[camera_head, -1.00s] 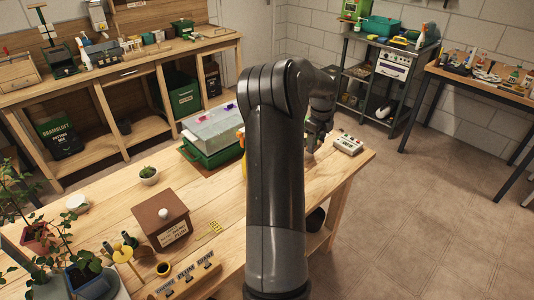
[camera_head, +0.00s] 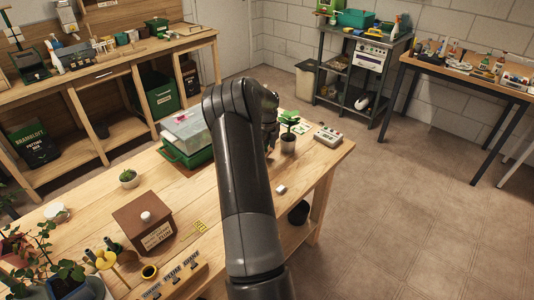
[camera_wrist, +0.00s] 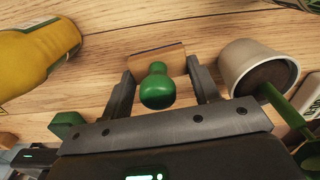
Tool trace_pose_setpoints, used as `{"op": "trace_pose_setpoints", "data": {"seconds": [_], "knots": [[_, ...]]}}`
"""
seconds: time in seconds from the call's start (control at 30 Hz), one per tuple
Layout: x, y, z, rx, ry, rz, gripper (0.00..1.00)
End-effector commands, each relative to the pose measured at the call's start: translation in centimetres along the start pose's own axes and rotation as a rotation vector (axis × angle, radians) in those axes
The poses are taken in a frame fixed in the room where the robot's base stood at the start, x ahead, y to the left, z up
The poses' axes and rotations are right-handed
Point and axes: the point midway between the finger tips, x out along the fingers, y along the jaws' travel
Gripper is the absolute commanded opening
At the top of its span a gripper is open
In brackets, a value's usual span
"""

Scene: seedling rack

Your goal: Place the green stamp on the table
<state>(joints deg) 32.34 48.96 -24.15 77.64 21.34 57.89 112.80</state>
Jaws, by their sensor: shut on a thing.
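The green stamp (camera_wrist: 157,90) has a round green handle and a wooden block base. In the wrist view it sits between the two fingers of my gripper (camera_wrist: 167,78), which is shut on the wooden base. The wooden table (camera_wrist: 100,75) fills the background behind the stamp, and the table also shows in the head view (camera_head: 235,205). I cannot tell whether the stamp touches the tabletop. In the head view my arm hides the stamp and most of the gripper.
In the wrist view a yellow bottle (camera_wrist: 35,55) is left of the stamp and a pale pot (camera_wrist: 235,62) is close on the right.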

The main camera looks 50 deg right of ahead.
Motion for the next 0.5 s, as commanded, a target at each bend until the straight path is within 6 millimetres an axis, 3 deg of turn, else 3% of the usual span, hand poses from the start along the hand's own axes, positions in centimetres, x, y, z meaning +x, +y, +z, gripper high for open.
{"op": "trace_pose_setpoints", "data": {"seconds": [0.13, 0.5], "knots": [[2.1, 0.0, -0.1, 0.001, 0.001, 0.002, 0.33], [2.6, 0.0, 0.0, 0.0, 0.0, 0.0, 0.33]]}}
